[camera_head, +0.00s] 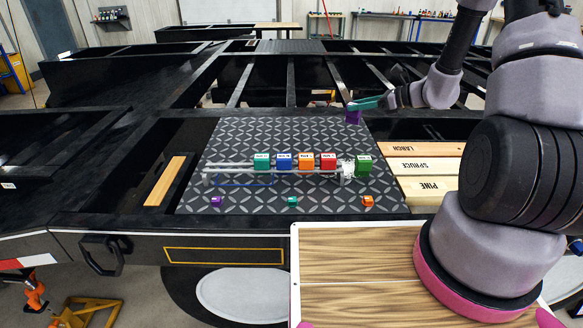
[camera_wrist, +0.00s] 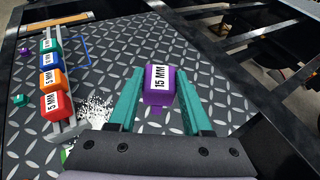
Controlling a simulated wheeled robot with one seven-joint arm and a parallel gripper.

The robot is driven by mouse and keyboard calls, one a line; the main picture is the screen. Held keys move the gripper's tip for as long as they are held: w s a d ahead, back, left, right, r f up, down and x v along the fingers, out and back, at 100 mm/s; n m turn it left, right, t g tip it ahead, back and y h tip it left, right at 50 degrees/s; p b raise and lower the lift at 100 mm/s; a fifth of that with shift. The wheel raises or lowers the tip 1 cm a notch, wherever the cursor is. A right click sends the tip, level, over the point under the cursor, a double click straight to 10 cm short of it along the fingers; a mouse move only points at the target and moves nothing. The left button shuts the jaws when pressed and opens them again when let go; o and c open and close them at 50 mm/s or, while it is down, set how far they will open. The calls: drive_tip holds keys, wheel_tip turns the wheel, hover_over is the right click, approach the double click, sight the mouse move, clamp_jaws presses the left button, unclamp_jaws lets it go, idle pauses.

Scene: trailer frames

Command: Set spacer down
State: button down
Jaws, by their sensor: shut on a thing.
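My gripper (camera_head: 361,104), with teal fingers, is shut on a purple spacer (camera_wrist: 158,82) labelled "15 MM". The purple spacer (camera_head: 353,118) also shows in the head view, under the fingers near the far right corner of the patterned plate (camera_head: 235,140). I cannot tell whether it touches the plate. On a metal rail fixture (camera_head: 225,170) stand a teal block (camera_head: 262,161), a blue block (camera_head: 284,161), an orange block (camera_head: 306,161) and a red block (camera_head: 328,161), in a row. A green block (camera_head: 364,165) stands at the rail's right end.
Small purple (camera_head: 217,202), teal (camera_head: 293,202) and orange (camera_head: 367,201) pieces lie along the plate's near edge. Boards marked LARCH, SPRUCE and PINE (camera_head: 424,184) lie to the right. White speckles (camera_wrist: 95,110) lie near the red block. The far part of the plate is clear.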

drive_tip(key=s+f+n+g, duration=0.1)
drive_tip(key=f+n+g, duration=0.1)
drive_tip(key=f, duration=0.1)
drive_tip(key=s+a+f+n+g+y, duration=0.1)
drive_tip(key=f+n+g, duration=0.1)
drive_tip(key=f, duration=0.1)
drive_tip(key=s+f+n+g+y, duration=0.1)
drive_tip(key=s+f+n+g, duration=0.1)
drive_tip(key=f+g, duration=0.1)
drive_tip(key=shift+a+f, duration=0.25)
drive_tip(key=shift+f, duration=0.2)
drive_tip(key=shift+f, duration=0.15)
drive_tip(key=shift+c, duration=1.7)
unclamp_jaws()
